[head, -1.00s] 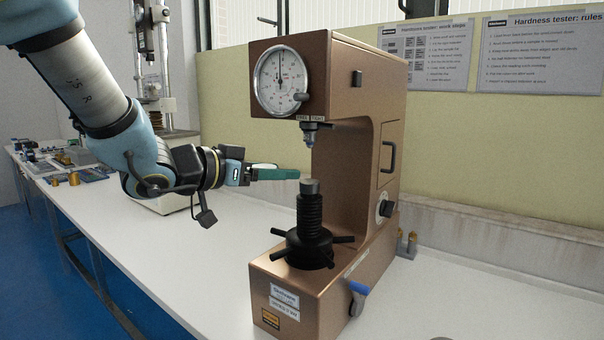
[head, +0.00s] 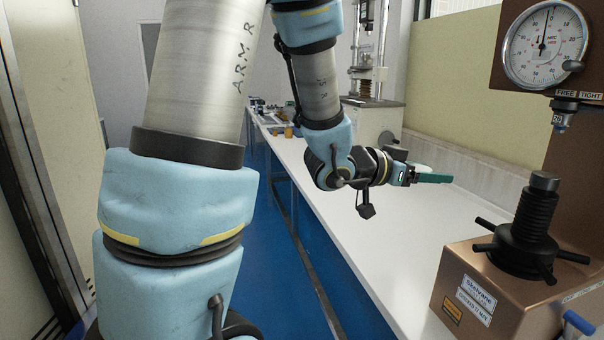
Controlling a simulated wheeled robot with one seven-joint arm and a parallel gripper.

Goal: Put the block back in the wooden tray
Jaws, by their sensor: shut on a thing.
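I cannot make out a wooden tray.
The white bench (head: 370,245) is clear between my gripper and its front edge. A second tall testing machine (head: 372,115) stands behind my gripper. Small brass pieces (head: 288,132) and other items lie at the bench's far end. Blue floor (head: 265,260) lies left.

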